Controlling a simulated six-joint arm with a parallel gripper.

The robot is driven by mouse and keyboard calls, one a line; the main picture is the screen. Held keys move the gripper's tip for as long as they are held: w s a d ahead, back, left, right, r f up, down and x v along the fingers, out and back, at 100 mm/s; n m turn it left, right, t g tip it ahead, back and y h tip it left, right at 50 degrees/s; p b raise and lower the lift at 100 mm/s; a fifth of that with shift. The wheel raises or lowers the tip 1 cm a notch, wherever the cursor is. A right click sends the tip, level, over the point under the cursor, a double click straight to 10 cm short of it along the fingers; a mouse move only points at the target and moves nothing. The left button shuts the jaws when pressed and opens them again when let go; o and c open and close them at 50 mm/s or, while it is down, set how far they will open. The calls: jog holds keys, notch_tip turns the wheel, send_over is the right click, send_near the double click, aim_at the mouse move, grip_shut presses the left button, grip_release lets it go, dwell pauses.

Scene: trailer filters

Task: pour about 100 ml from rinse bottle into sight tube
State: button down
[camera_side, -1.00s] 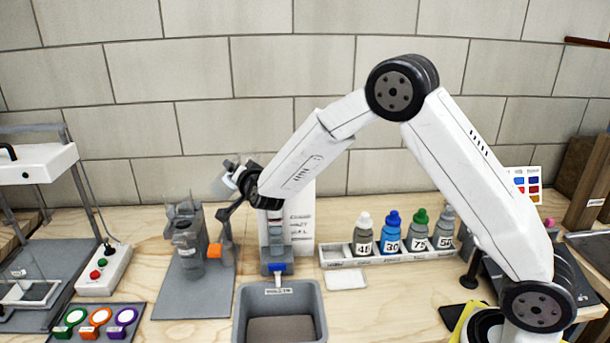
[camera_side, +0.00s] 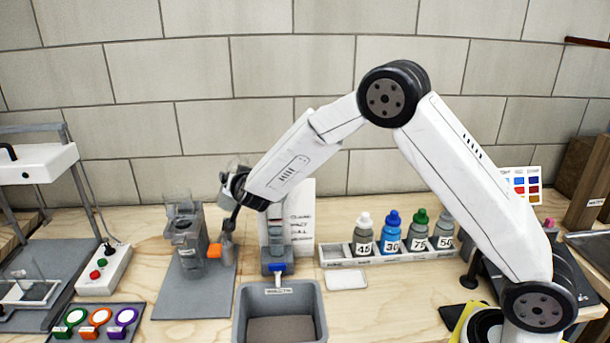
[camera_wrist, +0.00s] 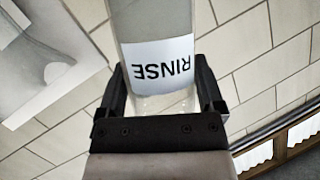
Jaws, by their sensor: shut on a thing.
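My gripper (camera_wrist: 165,95) is shut on the rinse bottle (camera_wrist: 157,52), a clear bottle with a white label whose word RINSE reads upside down in the wrist view. In the side view my gripper (camera_side: 228,228) is left of centre, with a grey bottle shape (camera_side: 227,246) between it and the grey mat. The bottle's tilt and mouth are not clear there. A slim upright stand with a blue valve (camera_side: 279,268), apparently the sight tube, stands just right of my gripper, its upper part partly behind my arm. The liquid level in it cannot be read.
A grey translucent housing (camera_side: 184,238) with an orange part stands left of my gripper on the grey mat (camera_side: 190,300). A grey basin (camera_side: 314,300) is below the valve. A white rack (camera_side: 385,257) at right holds several numbered bottles. A button box (camera_side: 103,270) is at left.

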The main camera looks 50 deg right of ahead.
aim_at(234, 202)
jog(key=shift+w+a+f, duration=0.1)
jog(key=shift+a+f, duration=0.05)
jog(key=shift+f, duration=0.1)
jog(key=shift+n+g+h, duration=0.3)
jog(key=shift+n+g, duration=0.2)
jog(key=shift+n, duration=0.4)
jog(key=shift+w+a+f, duration=0.1)
jog(key=shift+f, duration=1.1)
jog(key=shift+w+a+f, duration=0.1)
jog(key=shift+f, duration=1.05)
jog(key=shift+w+a+f+n+g+h, duration=0.15)
jog(key=shift+n+g+h, duration=0.15)
jog(key=shift+n+g, duration=0.25)
jog(key=shift+r, duration=2.55)
jog(key=shift+f, duration=2.75)
